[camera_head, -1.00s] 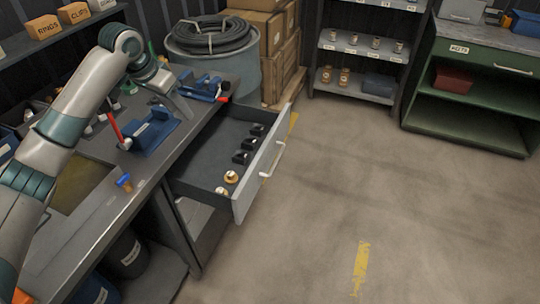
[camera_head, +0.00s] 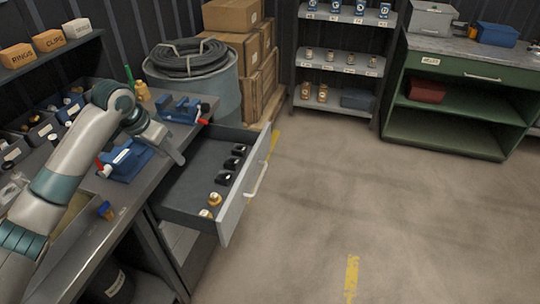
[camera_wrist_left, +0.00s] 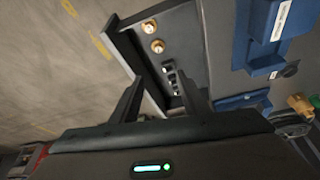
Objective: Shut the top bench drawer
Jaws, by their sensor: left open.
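The top bench drawer (camera_head: 190,190) is pulled out from the bench, with its grey front panel (camera_head: 240,200) and pale bar handle (camera_head: 257,181) facing the open floor. Several black pieces and brass fittings (camera_head: 214,199) lie in it. My left gripper (camera_head: 178,157) hangs over the drawer's inner side, by the bench edge, and holds nothing. In the left wrist view its two fingers (camera_wrist_left: 160,88) stand apart, with the drawer (camera_wrist_left: 175,48) and its brass fittings beyond them. I see no contact with the front panel or handle. My right gripper is out of view.
Blue vises (camera_head: 126,160) stand on the bench behind the drawer, along with a small blue item (camera_head: 105,210). A drum with a coiled hose (camera_head: 195,75) and stacked boxes (camera_head: 235,50) stand past the drawer's far end. The floor (camera_head: 370,210) before the drawer is clear.

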